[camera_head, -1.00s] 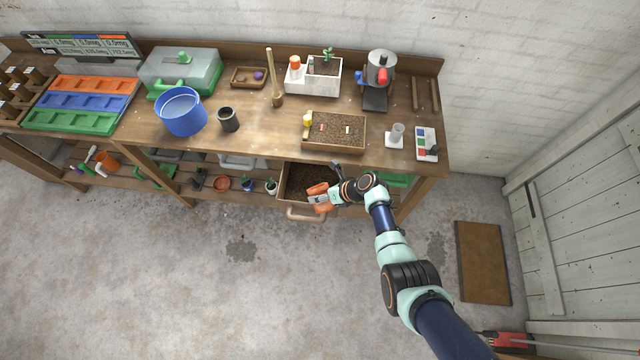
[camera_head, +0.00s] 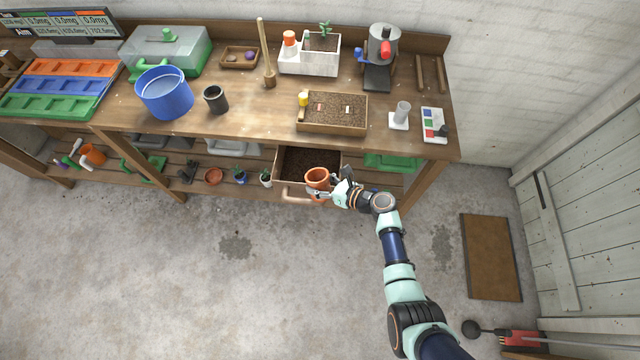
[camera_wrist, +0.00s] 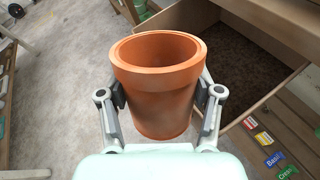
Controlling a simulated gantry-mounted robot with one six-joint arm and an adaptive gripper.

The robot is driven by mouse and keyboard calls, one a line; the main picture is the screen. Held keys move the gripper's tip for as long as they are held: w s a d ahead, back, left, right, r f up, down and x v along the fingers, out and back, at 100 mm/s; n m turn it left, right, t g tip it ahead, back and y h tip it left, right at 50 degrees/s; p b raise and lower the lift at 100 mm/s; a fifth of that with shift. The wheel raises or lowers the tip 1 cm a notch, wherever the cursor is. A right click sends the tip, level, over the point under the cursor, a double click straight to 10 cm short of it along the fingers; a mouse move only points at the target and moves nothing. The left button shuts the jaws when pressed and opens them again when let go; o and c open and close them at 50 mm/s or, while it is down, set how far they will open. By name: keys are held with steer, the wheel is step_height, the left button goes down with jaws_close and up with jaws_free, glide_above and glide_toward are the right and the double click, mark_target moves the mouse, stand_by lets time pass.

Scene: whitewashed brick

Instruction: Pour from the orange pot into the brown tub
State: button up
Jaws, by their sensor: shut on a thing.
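The orange pot (camera_head: 317,177) is held roughly upright by my gripper (camera_head: 325,188). In the wrist view the pot (camera_wrist: 155,95) sits between both fingers, its mouth open and its inside plain orange as far as I can see; its bottom is hidden. The brown tub (camera_head: 278,172) looks like a wooden, drawer-like box with a front handle and dark soil inside, below the bench top. The pot is over or just before its front right part in the head view. In the wrist view the tub's wall (camera_wrist: 275,32) is beyond the pot, to the right.
Small pots stand on the lower shelf. The floor (camera_head: 200,290) in front is clear.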

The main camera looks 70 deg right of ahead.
steer(key=shift+a+f+b, duration=0.15)
steer(key=shift+f+b, duration=0.25)
steer(key=shift+f, duration=0.3)
steer(key=shift+r+b, duration=0.1)
steer(key=shift+b, duration=0.2)
jaws_close()
steer(key=shift+a, duration=0.1)
steer(key=shift+r+p, duration=0.6)
steer(key=shift+p, duration=0.15)
steer(key=shift+t, duration=0.3)
step_height(320, 180, up, 4)
steer(key=p, duration=0.4)
steer(key=shift+r, duration=0.25)
steer(key=shift+f, duration=0.1)
